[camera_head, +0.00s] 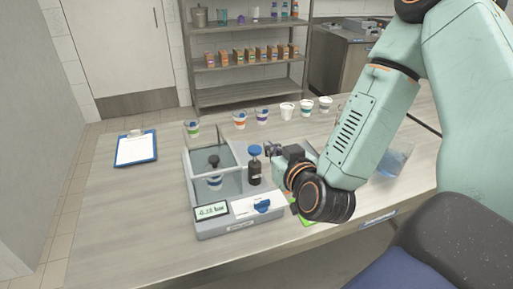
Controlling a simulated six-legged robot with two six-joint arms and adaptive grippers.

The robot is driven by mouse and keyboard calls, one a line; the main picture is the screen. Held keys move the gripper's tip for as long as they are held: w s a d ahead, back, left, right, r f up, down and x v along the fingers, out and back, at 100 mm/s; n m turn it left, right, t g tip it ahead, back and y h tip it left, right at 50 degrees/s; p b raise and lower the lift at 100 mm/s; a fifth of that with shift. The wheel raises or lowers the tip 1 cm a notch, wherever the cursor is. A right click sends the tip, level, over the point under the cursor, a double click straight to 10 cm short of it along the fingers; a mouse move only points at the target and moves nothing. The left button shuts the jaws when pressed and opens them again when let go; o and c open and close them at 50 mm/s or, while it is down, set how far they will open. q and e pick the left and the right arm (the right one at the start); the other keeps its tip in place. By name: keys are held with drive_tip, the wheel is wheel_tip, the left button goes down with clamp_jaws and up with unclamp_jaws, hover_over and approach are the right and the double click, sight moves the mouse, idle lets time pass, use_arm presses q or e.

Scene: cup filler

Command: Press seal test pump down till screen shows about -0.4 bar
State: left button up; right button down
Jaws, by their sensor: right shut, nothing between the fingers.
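The seal tester (240,227) is a grey box on the table with a clear-walled chamber behind its front panel. Its small screen (211,211) seems to read about -0.15 bar, though the digits are tiny. What looks like the pump (255,172), a dark post with a blue knob, stands at the chamber's right side. A cup (214,181) with a dark piece above it is inside the chamber. My right gripper (273,150) is shut and empty, just right of the pump knob; I cannot tell whether it touches. My left gripper is out of view.
A blue clipboard (136,149) lies on the table's left. Several cups (239,119) stand in a row behind the tester. A clear blue-tinted container (392,162) is right of my right arm.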

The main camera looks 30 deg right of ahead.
hover_over(255, 150)
drive_tip(key=s, duration=0.2)
wheel_tip(255, 150, down, 2)
wheel_tip(255, 150, down, 4)
drive_tip(key=shift+a+f+b, duration=0.1)
drive_tip(key=shift+f+b, duration=0.05)
drive_tip(key=shift+b, duration=0.25)
drive_tip(key=shift+w, duration=0.1)
drive_tip(key=shift+f, duration=0.1)
wheel_tip(255, 150, down, 3)
drive_tip(key=shift+f+b, duration=0.2)
drive_tip(key=shift+b, duration=1.05)
